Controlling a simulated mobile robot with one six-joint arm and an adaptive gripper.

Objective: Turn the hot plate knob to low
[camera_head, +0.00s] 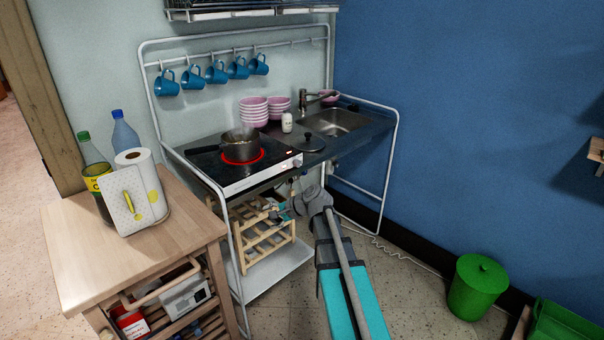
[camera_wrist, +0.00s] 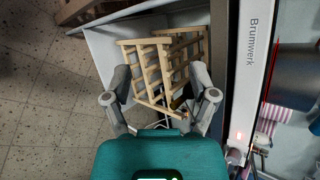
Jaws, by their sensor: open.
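The hot plate (camera_head: 205,160) sits on the counter with a glowing red ring under a dark pot (camera_head: 240,146). Its white front panel shows a small knob (camera_head: 297,160) at the right end, too small to read its setting. In the wrist view, the panel (camera_wrist: 256,62), marked "Brumwerk", runs down the right side, with a red light and what looks like the knob (camera_wrist: 235,156) low on it. My gripper (camera_head: 284,210) is below and in front of the hot plate. In the wrist view my gripper (camera_wrist: 160,80) is open and empty, left of the panel and apart from it.
A wooden rack (camera_head: 262,240) stands on the lower shelf (camera_head: 280,272) behind my gripper. A black lid (camera_head: 308,142) lies right of the hot plate, beside the sink (camera_head: 340,121). A wooden cart (camera_head: 75,260) stands at left. A green bin (camera_head: 478,288) stands on the floor at right.

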